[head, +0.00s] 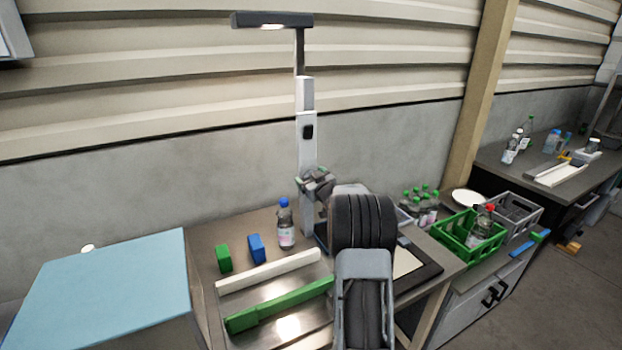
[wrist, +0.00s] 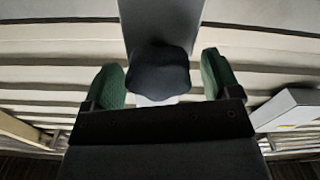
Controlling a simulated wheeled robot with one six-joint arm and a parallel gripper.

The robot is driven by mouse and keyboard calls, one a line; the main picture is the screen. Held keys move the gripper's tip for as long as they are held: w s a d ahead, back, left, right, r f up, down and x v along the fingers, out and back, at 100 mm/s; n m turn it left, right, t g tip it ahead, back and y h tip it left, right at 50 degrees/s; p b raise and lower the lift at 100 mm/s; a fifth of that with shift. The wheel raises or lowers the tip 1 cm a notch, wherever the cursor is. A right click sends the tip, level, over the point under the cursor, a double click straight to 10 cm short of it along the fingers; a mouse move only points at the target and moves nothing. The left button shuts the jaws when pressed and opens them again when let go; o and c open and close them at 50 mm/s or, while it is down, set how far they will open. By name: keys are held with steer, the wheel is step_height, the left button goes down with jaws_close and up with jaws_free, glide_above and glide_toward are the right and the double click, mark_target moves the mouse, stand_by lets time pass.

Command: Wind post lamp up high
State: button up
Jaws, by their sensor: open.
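The post lamp has a dark flat head (head: 272,20) with a lit underside, on a pale upright post (head: 307,150) at the back of the bench. A small black knob (head: 308,131) sits on the post's front. My gripper (head: 316,180) is at the post, lower than that knob in the head view. In the wrist view my gripper (wrist: 162,80) is open, with a green pad on each side of a dark rounded piece (wrist: 158,60). Gaps show between the pads and this piece.
A bottle with a blue cap (head: 286,226), a blue block (head: 256,248) and a green block (head: 223,258) stand left of my arm. White and green bars (head: 280,305) lie in front. A green crate (head: 468,240) and several bottles are to the right.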

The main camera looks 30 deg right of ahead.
steer(key=c, duration=0.9)
stand_by(0.8)
steer(key=o, duration=0.9)
steer(key=shift+s, duration=0.1)
steer(key=s+a+b, duration=0.2)
steer(key=s+b, duration=0.1)
steer(key=s, duration=1)
steer(key=shift+s+b, duration=0.3)
steer(key=shift+d, duration=0.1)
